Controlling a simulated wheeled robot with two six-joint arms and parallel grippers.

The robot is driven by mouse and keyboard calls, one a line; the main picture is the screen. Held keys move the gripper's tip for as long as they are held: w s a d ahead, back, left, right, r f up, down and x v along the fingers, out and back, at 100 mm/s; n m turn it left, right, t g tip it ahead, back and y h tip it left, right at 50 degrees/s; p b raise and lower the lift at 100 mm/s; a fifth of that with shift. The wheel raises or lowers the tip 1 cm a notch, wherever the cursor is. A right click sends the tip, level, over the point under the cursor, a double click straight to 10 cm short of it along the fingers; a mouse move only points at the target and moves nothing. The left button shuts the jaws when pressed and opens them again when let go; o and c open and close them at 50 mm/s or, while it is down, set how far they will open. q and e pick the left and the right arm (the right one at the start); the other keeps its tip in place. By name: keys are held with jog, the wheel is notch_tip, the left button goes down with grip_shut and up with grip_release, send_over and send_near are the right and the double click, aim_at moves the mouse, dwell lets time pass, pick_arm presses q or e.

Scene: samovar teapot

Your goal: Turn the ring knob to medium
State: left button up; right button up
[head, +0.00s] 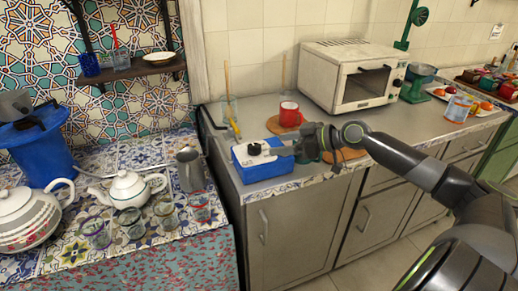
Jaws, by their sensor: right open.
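A small blue appliance (262,170) with a white upper part stands at the left end of the grey counter. A dark knob (254,149) shows on its white part; its setting is too small to read. My right gripper (281,150) reaches in from the right at the appliance's top right side, just right of the knob. It is open, and I cannot tell whether it touches the appliance. Its fingers are small and partly merge with the appliance. My left gripper is not in view.
A red mug (289,114) on a wooden board stands behind the appliance. A white toaster oven (352,76) is farther right. On the lower tiled table at left are a white teapot (128,189), a grey metal jug (190,170) and several glasses.

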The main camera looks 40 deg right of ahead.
aim_at(257, 147)
jog(key=shift+p+x, duration=0.35)
jog(key=shift+x, duration=3.7)
